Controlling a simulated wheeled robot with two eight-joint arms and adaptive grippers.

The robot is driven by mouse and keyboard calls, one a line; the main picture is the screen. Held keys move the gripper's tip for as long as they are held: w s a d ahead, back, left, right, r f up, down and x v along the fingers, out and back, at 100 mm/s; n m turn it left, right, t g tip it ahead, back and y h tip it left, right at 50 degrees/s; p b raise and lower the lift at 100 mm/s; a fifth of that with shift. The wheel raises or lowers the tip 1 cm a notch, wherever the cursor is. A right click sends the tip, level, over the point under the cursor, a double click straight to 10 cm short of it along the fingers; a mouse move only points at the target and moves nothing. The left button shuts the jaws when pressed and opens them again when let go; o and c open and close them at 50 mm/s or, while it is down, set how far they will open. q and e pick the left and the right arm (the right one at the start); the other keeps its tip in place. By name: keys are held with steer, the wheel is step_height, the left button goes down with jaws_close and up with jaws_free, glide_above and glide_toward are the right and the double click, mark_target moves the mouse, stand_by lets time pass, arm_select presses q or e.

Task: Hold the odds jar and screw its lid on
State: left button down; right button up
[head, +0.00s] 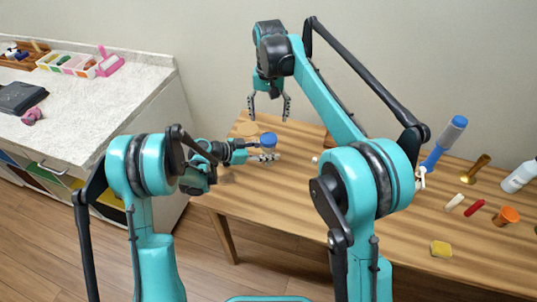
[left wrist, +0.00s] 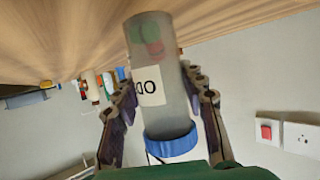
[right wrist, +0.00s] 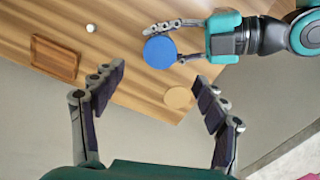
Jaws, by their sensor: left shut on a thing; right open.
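The odds jar (left wrist: 165,80) is a clear, greyish cylinder with a white label and red and green bits inside. It stands upright near the table's far left corner; the left wrist view shows it upside down. A blue lid (head: 268,139) sits on its mouth, also seen from above in the right wrist view (right wrist: 160,49). I cannot tell how tight it is. My left gripper (head: 264,157) is shut around the jar's side, below the lid. My right gripper (head: 268,108) is open and empty, above and apart from the lid, fingers pointing down.
A flat tan disc (right wrist: 178,97) lies beside the jar near the table edge. A wooden tray (right wrist: 75,62) and a small white ball (right wrist: 91,28) are nearby.

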step_height(320, 180, up, 3)
steer(key=shift+f, duration=0.2)
arm_select(q)
steer(key=c, duration=0.8)
jaws_free()
steer(key=v, duration=1.2)
steer(key=shift+f, duration=0.1)
